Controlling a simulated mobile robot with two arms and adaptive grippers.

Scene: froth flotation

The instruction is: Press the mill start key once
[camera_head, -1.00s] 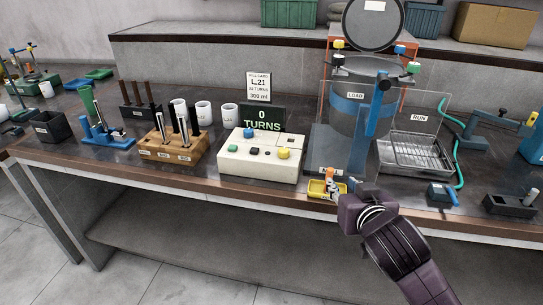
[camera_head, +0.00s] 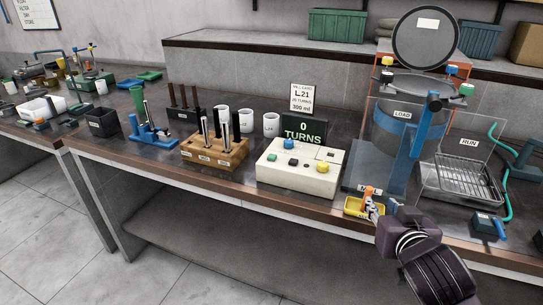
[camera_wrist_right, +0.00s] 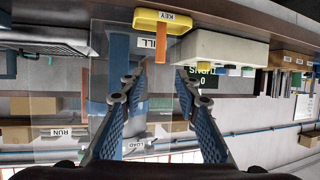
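My right gripper (camera_head: 374,207) is to the right of the box, by a small yellow tray (camera_head: 351,207). In the wrist view its fingers (camera_wrist_right: 157,82) are apart with nothing clearly held. My left gripper is out of view.
The blue mill stand (camera_head: 408,160) with a clear guard is behind my right gripper. A wire rack tray (camera_head: 463,182) stands to its right. A wooden block with rods (camera_head: 214,153) and white cups stand left of the box.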

